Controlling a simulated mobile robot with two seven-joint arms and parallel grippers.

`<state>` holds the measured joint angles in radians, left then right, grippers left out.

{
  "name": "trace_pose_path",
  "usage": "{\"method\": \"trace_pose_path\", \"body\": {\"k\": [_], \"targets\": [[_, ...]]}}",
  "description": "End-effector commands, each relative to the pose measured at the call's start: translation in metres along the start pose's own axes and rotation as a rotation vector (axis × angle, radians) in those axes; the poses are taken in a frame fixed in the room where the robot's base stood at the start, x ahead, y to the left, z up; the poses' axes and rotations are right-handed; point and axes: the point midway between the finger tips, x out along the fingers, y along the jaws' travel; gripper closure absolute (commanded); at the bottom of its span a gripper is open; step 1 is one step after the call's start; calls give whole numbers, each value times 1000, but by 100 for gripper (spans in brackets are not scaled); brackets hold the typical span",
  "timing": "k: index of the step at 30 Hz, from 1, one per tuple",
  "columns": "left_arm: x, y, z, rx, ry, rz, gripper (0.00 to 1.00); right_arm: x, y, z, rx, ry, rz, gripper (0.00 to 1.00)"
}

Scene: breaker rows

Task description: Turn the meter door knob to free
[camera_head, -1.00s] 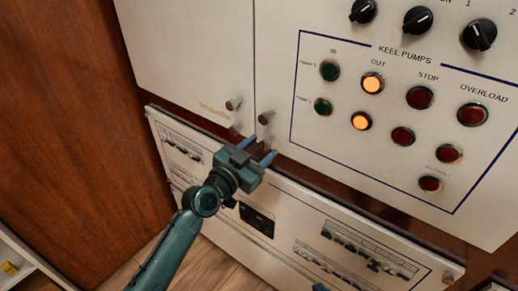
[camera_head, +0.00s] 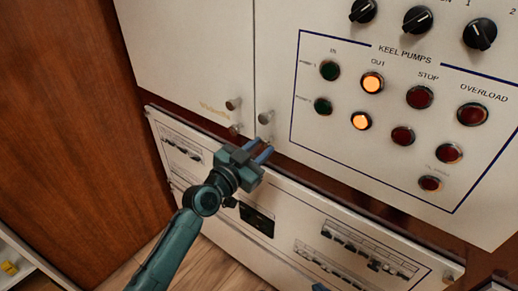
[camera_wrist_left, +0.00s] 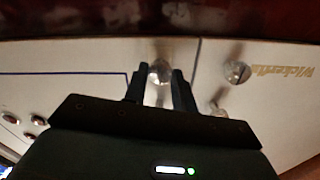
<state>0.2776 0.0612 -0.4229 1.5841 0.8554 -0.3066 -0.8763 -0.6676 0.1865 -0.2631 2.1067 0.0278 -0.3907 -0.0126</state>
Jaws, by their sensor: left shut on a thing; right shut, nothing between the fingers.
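My left gripper (camera_head: 259,149) is shut on a small knob low at the corner of the right cabinet door (camera_head: 275,70); the fingers mostly hide this knob in the head view. In the left wrist view the round metal knob (camera_wrist_left: 160,72) sits between the two fingers of the left gripper (camera_wrist_left: 160,82). Another knob (camera_head: 265,117) is just above it on the same door. My right gripper (camera_head: 320,287) shows only as blue fingertips at the bottom edge, shut and empty. No label tells the knob's setting.
The left door (camera_head: 190,50) carries an upper knob (camera_head: 233,104) and a lower knob (camera_head: 236,128) close to my gripper. Keel pump lamps and buttons (camera_head: 372,83) are to the right. A lower breaker panel (camera_head: 215,200) lies beneath. A wooden wall (camera_head: 80,120) stands at the left.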

Motion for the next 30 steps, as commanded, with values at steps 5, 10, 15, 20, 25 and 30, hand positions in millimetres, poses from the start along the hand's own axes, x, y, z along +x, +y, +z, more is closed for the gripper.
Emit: {"method": "trace_pose_path", "body": {"k": [5,10,15,20,25,30], "targets": [[0,0,0,-49,0,0,96,0,0,0,0,0,0,100],[0,0,0,-151,0,0,96,-1,0,-1,4,1,2,100],[0,0,0,-299,0,0,96,-1,0,-3,11,1,5,100],[0,0,0,-452,0,0,96,-1,0,-3,15,-2,8,100],[0,0,0,-613,0,0,96,-2,1,-3,14,-6,10,100],[0,0,0,-777,0,0,96,-2,2,-2,14,-10,11,100]]}}
